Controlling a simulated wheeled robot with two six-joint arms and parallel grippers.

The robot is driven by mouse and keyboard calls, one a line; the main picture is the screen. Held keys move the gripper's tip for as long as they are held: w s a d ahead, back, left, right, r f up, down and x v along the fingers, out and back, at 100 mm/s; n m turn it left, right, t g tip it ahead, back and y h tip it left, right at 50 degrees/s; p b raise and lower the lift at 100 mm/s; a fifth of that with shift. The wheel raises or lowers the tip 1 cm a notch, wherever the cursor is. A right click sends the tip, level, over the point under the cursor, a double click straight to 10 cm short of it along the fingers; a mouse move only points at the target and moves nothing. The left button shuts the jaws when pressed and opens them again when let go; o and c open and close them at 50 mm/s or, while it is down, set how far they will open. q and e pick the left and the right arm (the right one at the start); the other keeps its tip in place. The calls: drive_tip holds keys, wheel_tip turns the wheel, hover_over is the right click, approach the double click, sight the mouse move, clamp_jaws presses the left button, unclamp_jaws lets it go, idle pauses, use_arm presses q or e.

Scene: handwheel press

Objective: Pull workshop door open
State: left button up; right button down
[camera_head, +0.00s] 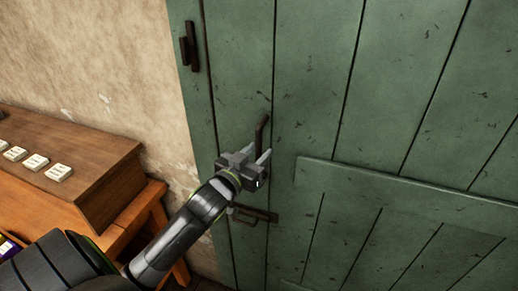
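The green plank workshop door (310,90) fills the middle and right of the view. No open gap shows along its left side. A dark upright pull handle (261,130) stands out from the planks. My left gripper (258,157) is at the handle's lower part, with its light fingers on either side of the bar. The gripper body hides the handle's lower end, and I cannot tell whether the fingers press on the bar. My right gripper is out of view.
A dark latch (262,214) sits on the door below my gripper. Another dark fitting (189,48) is at the upper left. A wooden bench (110,185) with several small white labelled blocks stands at the left by the plaster wall (100,60).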

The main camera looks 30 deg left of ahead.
use_arm(q)
drive_tip(key=shift+w, duration=0.45)
clamp_jaws()
drive_tip(key=shift+f, duration=0.1)
